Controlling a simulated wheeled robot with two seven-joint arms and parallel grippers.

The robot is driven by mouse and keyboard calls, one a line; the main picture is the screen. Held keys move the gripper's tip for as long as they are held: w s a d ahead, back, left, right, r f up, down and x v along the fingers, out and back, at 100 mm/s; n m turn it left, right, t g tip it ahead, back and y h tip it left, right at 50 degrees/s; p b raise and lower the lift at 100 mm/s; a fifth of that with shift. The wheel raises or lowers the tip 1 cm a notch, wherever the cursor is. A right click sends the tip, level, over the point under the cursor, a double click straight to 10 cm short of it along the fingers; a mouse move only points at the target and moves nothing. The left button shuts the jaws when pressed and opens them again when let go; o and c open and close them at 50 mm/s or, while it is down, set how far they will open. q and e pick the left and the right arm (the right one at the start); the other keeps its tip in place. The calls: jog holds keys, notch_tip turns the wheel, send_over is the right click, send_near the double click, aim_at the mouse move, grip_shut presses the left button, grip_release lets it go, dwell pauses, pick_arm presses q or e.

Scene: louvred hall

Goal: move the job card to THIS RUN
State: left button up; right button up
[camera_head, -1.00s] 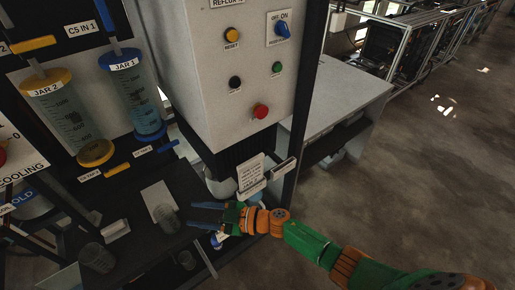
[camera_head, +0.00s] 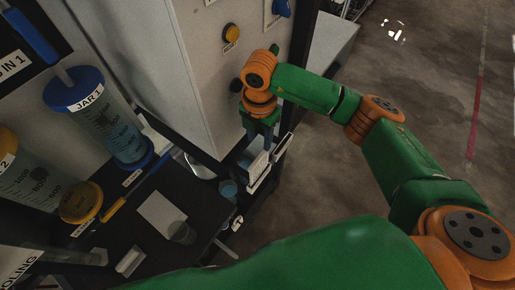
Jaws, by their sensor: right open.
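The job card (camera_head: 256,163) is a small pale card standing in a narrow holder at the right end of the dark bench, below the grey control box. Its print is not readable now. My right gripper (camera_head: 260,137) points down from above, open, with its fingertips just over or beside the card's top edge. I cannot tell whether they touch it. Part of the card is hidden behind the fingers. No THIS RUN label is readable. My left gripper is not in view.
The grey control box (camera_head: 170,60) with knobs stands close behind my right gripper. Jar 1 (camera_head: 105,120) and Jar 2 (camera_head: 35,175) stand at the left. A pale sheet (camera_head: 161,214) and a small clear cup (camera_head: 183,233) are on the dark bench. Open floor lies to the right.

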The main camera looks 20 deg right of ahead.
aim_at(260, 157)
notch_tip(260, 157, down, 10)
jog(key=b, duration=0.8)
jog(key=shift+s+f, duration=0.1)
jog(key=shift+s, duration=0.05)
grip_shut()
dwell(0.9)
